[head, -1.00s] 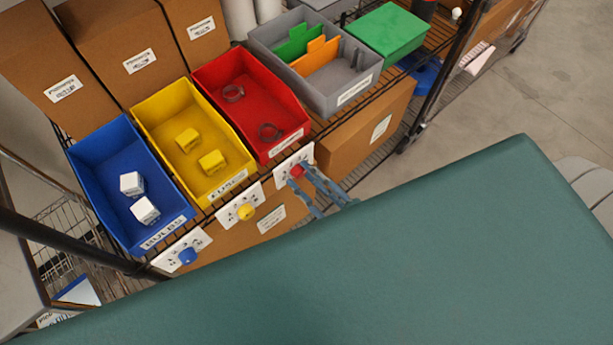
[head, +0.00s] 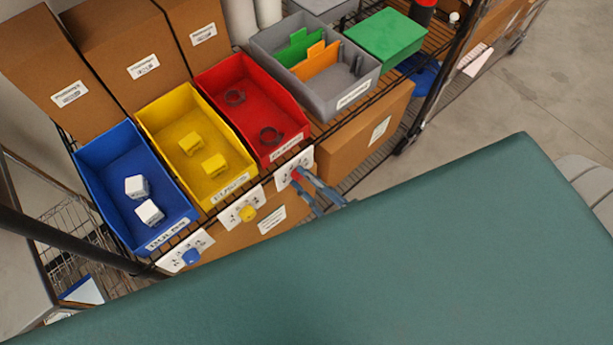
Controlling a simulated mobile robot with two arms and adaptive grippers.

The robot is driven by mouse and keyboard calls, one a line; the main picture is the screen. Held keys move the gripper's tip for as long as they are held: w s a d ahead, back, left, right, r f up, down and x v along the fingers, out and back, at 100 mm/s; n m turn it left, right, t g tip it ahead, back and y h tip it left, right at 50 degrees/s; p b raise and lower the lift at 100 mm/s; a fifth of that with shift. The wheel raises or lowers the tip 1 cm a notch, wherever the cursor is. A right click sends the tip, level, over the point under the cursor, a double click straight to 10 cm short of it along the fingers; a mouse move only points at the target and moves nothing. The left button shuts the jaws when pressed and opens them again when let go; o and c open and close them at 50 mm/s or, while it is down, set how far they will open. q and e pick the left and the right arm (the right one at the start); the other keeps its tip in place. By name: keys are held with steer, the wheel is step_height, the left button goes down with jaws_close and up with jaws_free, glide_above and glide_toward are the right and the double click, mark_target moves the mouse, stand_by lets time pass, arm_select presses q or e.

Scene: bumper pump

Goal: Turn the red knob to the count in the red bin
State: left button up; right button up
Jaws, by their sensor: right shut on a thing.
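The knob's pointer and the plate's numbers are too small or hidden to read. My left gripper is not in view.
A yellow bin (head: 182,115) with two yellow blocks and a blue bin (head: 112,160) with two white boxes stand to the left, with a yellow knob (head: 248,213) and a blue knob (head: 191,256) below. A grey divided bin (head: 358,95) stands right.

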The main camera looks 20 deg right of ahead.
steer(key=n, duration=0.3)
steer(key=n+p, duration=0.1)
steer(key=n, duration=0.1)
steer(key=shift+s+d+f, duration=0.1)
steer(key=shift+s+f, duration=0.05)
steer(key=shift+f, duration=0.15)
steer(key=n+h, duration=0.1)
steer(key=n, duration=0.4)
steer(key=shift+r+n, duration=0.1)
steer(key=shift+n, duration=0.2)
steer(key=shift+d, duration=0.1)
steer(key=o, duration=1.1)
steer(key=shift+d+r, duration=0.1)
